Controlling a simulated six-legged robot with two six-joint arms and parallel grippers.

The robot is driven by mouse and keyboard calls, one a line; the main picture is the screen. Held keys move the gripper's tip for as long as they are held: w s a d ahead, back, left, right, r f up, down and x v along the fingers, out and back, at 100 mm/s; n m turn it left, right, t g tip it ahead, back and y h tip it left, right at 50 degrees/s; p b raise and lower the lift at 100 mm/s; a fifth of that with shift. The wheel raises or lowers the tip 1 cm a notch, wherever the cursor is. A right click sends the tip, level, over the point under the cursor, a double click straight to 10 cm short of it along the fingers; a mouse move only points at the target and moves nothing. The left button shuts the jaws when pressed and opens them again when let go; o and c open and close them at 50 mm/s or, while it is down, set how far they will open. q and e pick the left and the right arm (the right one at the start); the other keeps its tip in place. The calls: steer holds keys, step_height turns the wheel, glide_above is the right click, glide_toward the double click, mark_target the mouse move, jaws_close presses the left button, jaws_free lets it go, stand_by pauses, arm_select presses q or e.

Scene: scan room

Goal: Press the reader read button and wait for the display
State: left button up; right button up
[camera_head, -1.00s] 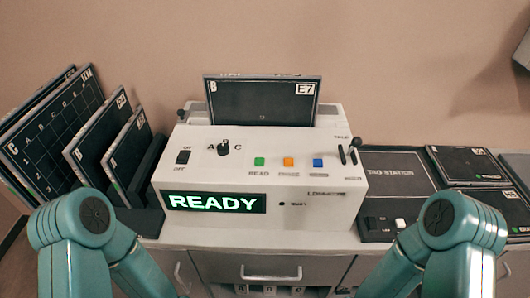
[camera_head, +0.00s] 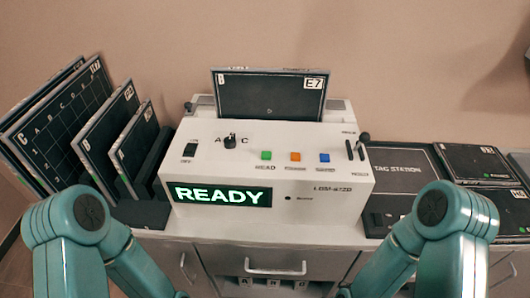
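The reader (camera_head: 330,204) is a white box on the counter, with a sloped control panel. Its green button (camera_head: 266,155), labelled READ, sits left of an orange and a blue button. The display (camera_head: 219,194) on the front face is lit and shows READY in green-white letters. A dark plate (camera_head: 268,98) marked E7 stands upright in the back of the reader. My two teal arms come in low at left and right, apart from the reader. Neither gripper is in view.
Dark plates (camera_head: 62,125) lean in a rack at the left. A black A-C knob (camera_head: 230,141), a power switch (camera_head: 190,150) and levers (camera_head: 361,149) are also on the panel. A tag station (camera_head: 400,172) and more dark plates (camera_head: 477,163) lie at the right. Drawers are below.

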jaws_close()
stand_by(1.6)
